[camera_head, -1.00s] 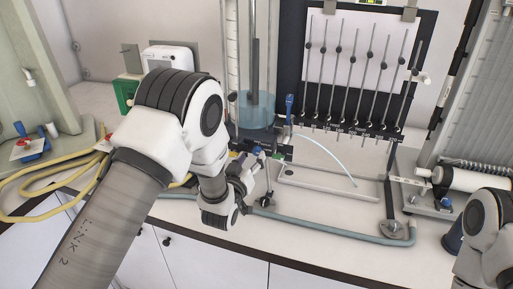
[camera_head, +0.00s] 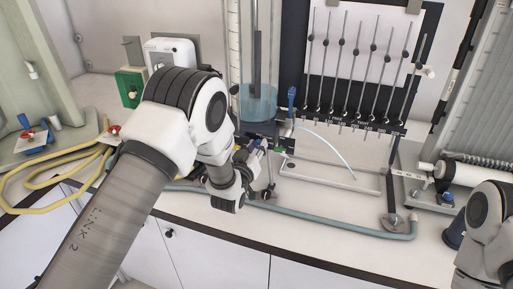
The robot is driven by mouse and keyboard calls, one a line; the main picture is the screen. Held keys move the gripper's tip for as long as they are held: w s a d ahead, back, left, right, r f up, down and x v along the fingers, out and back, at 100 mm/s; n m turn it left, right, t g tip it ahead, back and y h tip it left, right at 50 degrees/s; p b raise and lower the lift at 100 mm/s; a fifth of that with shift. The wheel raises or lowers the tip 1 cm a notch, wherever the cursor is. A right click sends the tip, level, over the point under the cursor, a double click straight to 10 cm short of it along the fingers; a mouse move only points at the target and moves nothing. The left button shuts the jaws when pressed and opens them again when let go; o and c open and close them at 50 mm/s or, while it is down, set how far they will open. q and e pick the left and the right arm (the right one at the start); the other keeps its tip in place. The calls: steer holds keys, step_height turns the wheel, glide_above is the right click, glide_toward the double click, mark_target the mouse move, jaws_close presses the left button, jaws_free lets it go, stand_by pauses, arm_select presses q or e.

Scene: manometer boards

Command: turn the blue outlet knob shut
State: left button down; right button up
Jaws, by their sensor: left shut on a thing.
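My left gripper (camera_head: 256,149) is low in front of the water cylinder (camera_head: 257,104), small and partly hidden by its own wrist. It is shut on a small blue part at its fingertips, which I take to be the blue outlet knob (camera_head: 254,142). The knob's angle cannot be read. A separate upright blue lever (camera_head: 291,97) stands just right of the cylinder, apart from the gripper. My right arm shows at the lower right edge; its gripper is out of the picture.
The manometer board (camera_head: 345,45) with several tilted tubes stands right of the cylinder. A thin white tube (camera_head: 330,143) curves below it. A grey-blue hose (camera_head: 310,223) runs along the bench. Yellow hose (camera_head: 50,165) lies at the left.

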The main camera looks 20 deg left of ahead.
arm_select(q)
steer(key=n+b, duration=0.7)
steer(key=n, duration=0.6)
steer(key=shift+f+n+b, duration=0.15)
steer(key=shift+n+b, duration=0.15)
steer(key=shift+b, duration=0.05)
steer(key=n+b, duration=0.1)
steer(key=n, duration=0.1)
steer(key=shift+n, duration=0.4)
steer(key=shift+r+n, duration=0.2)
steer(key=shift+n, duration=0.2)
steer(key=shift+w, duration=0.1)
